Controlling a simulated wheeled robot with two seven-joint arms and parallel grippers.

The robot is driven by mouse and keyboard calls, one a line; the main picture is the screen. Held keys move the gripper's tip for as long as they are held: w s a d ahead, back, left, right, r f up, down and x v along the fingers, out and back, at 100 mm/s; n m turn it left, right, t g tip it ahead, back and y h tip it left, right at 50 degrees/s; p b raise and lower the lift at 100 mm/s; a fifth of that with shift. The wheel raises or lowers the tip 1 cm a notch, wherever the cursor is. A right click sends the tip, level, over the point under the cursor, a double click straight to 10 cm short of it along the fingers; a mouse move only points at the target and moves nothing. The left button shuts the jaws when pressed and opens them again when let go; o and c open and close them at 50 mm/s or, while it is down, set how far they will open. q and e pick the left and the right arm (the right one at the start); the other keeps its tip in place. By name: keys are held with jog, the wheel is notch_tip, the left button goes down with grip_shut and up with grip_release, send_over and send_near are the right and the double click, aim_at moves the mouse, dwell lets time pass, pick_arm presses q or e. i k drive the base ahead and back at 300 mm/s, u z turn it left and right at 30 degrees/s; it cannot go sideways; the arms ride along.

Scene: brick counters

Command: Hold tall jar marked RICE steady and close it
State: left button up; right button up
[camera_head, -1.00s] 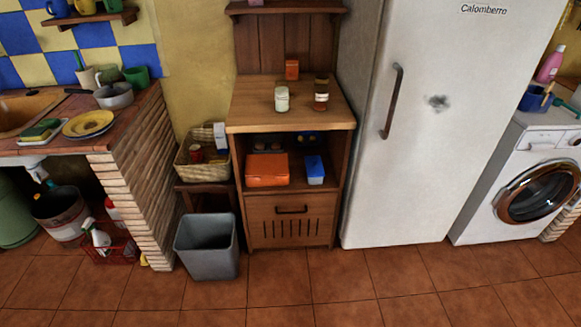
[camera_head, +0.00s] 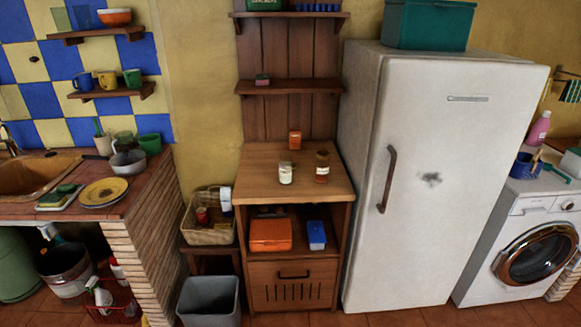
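A small whitish jar with a pale label (camera_head: 286,173) stands upright on the wooden cabinet top, towards the front middle. A taller brown jar with a pale label band (camera_head: 322,167) stands upright just to its right, apart from it. The lettering is too small to read, so I cannot tell which is marked RICE. I cannot make out for sure whether either jar has its lid on. A small orange box (camera_head: 295,140) stands behind them. Neither of my grippers shows in the head view.
The wooden cabinet top (camera_head: 258,185) is mostly clear around the jars. A white fridge (camera_head: 440,140) rises close on the right. A shelf (camera_head: 288,87) hangs above the back. A wicker basket (camera_head: 208,236) and grey bin (camera_head: 208,302) stand to the left.

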aim_at(285, 161)
jog(key=u, duration=0.4)
jog(key=i, duration=0.85)
jog(key=z, duration=0.45)
jog(key=i, duration=0.8)
jog(key=z, duration=0.8)
